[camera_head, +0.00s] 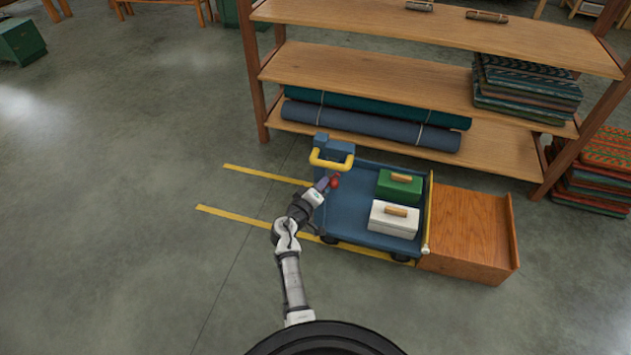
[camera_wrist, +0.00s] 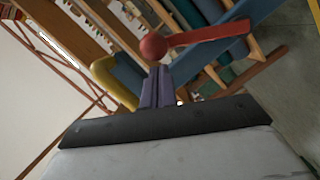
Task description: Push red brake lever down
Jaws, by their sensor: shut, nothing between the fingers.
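The red brake lever (camera_wrist: 208,37) shows in the wrist view as a red bar with a round knob (camera_wrist: 153,46) at its left end. In the head view the red knob (camera_head: 334,182) is small, just below the yellow handle (camera_head: 331,160) of the blue cart (camera_head: 350,228). My gripper (camera_head: 325,184) is at the handle end of the cart, beside the knob. In the wrist view my gripper (camera_wrist: 158,75) is shut and empty, its fingertips close to the knob. I cannot tell whether they touch it.
A green box (camera_head: 399,182) and a white box (camera_head: 392,222) stand on the cart. A wooden box (camera_head: 468,235) is at the cart's right end. Shelves (camera_head: 380,75) with rolled cloth stand behind. Yellow floor lines (camera_head: 232,214) run left over clear floor.

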